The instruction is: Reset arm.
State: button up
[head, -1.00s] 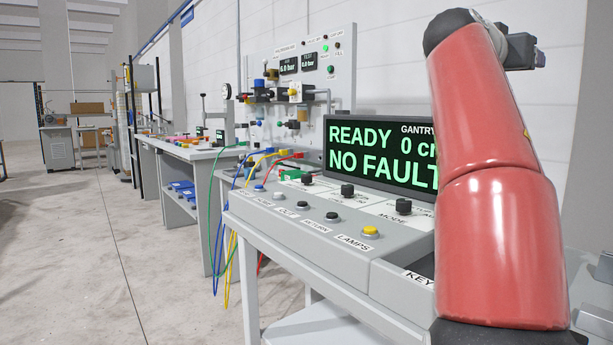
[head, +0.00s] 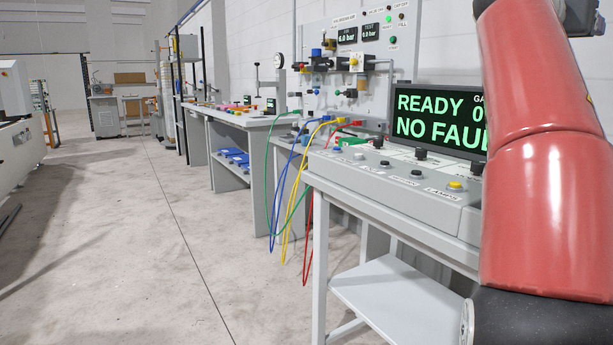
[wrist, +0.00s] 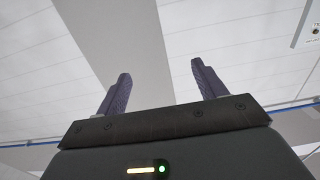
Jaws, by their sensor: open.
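My gripper (wrist: 160,88) shows in the wrist view with its two dark fingers apart and nothing between them. It points up toward the white ceiling and wall. In the head view my red arm stands upright at the right edge and covers part of the control console (head: 395,190). The gripper itself is out of the head view.
The console's display (head: 437,122) reads READY and NO FAULT, its right part hidden. A pneumatic panel (head: 345,75) with colored hoses (head: 290,190) hanging down stands behind. A workbench (head: 240,120) lies farther back. The floor (head: 130,250) on the left is clear.

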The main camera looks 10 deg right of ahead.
jog(key=a+f+n+t+y, duration=0.1)
jog(key=a+f+n+y, duration=0.3)
jog(key=f, duration=0.5)
jog(key=s+a+f+n+y, duration=0.1)
jog(key=a+f+y, duration=0.2)
jog(key=a+f, duration=0.45)
jog(key=a+f+n+t+y, duration=0.1)
jog(key=a+f+n+y, duration=0.25)
jog(key=f, duration=0.65)
jog(key=s+a+f+n+g+y, duration=0.1)
jog(key=s+a+f+y, duration=0.1)
jog(key=s+a+f, duration=0.3)
jog(key=s+a+f+n+g+y, duration=0.1)
jog(key=s+a+f, duration=0.4)
jog(key=f, duration=0.7)
jog(key=s+a+f+n+g+y, duration=0.1)
jog(key=s+a+f+n+y, duration=0.1)
jog(key=s+a+f, duration=0.2)
jog(key=a+f, duration=0.3)
jog(key=f, duration=0.1)
jog(key=shift+s+a+f+n+g+y, duration=0.25)
jog(key=shift+s+f+n+g+y, duration=0.05)
jog(key=shift+s+n+y, duration=0.1)
